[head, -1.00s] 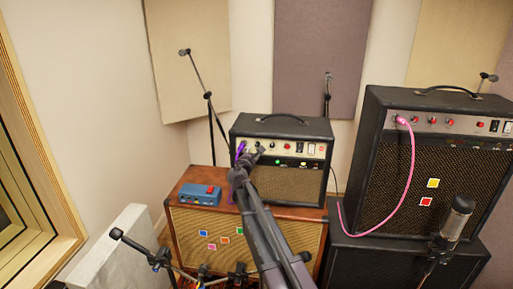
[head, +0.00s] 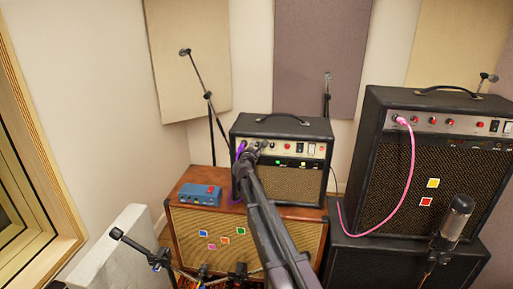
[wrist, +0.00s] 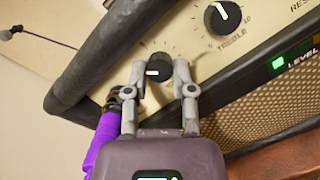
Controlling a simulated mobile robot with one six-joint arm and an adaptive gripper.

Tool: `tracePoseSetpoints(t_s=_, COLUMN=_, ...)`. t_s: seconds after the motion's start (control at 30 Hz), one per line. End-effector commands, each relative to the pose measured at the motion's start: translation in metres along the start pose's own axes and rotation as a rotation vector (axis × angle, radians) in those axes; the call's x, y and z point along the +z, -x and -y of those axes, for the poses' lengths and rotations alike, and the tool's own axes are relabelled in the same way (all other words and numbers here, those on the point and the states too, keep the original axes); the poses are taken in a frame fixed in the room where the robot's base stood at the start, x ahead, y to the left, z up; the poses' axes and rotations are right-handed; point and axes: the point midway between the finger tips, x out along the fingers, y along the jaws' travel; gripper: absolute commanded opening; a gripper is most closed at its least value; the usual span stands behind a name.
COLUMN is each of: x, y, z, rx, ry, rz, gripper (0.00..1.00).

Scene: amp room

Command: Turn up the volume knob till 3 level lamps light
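The small amp (head: 282,185) stands on a brown cabinet. In the wrist view, a black knob (wrist: 156,67) with a white mark sits between the two fingertips of my gripper (wrist: 159,66). The fingers stand apart on either side of it; the left one is very close, and whether either touches is unclear. The name of this knob is hidden. The treble knob (wrist: 222,17) is to its right. A bright green lamp (wrist: 278,62) and a dimmer green lamp (wrist: 305,47) show beside the word LEVEL. In the head view, my gripper (head: 262,147) is at the amp's panel.
A purple plug (wrist: 105,140) is close to the left finger. A blue box (head: 200,194) sits on the brown cabinet (head: 187,226). A larger amp (head: 430,165) with a pink cable stands at right, behind a microphone (head: 453,217). Mic stands surround the amps.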

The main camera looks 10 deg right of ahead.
Motion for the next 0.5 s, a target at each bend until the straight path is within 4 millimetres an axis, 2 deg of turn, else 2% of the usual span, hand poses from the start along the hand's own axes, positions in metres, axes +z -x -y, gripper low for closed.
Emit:
tracePoseSetpoints(t_s=0.27, x=0.0004, y=-0.0003, z=-0.0003, rx=-0.005, ry=-0.019, rz=0.001, gripper=0.0)
tracePoseSetpoints(t_s=0.5, x=0.001, y=-0.0006, z=-0.0014, rx=-0.04, ry=-0.162, rz=0.005, gripper=0.0)
